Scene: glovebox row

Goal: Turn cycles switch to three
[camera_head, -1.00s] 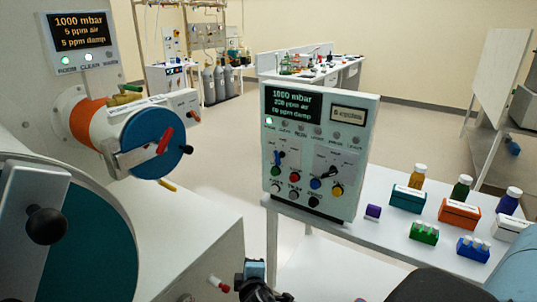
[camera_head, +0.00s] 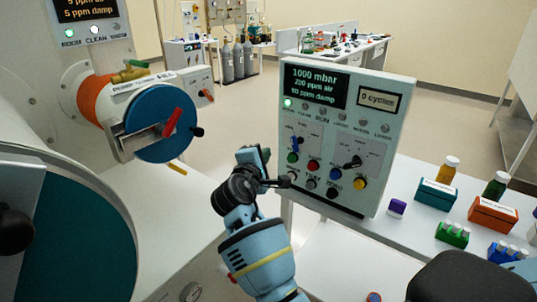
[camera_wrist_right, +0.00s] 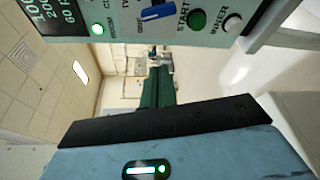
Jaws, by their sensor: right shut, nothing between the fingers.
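The control panel (camera_head: 345,100) stands upright on the white table, with a small readout (camera_head: 379,100) that seems to say 0 cycles. A blue rotary switch (camera_head: 296,142) is at its left and a black one (camera_head: 353,162) at its right; their labels are too small to read in the head view. The blue switch (camera_wrist_right: 158,11) shows at the top of the right wrist view, near a green START button (camera_wrist_right: 197,20). My right gripper (camera_head: 286,182) is shut and empty beside the panel's lower left edge. It looks apart from both switches. My left gripper is out of view.
Several push buttons (camera_head: 313,164) sit close around the switches. A glovebox port with a blue disc (camera_head: 160,105) is at left.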

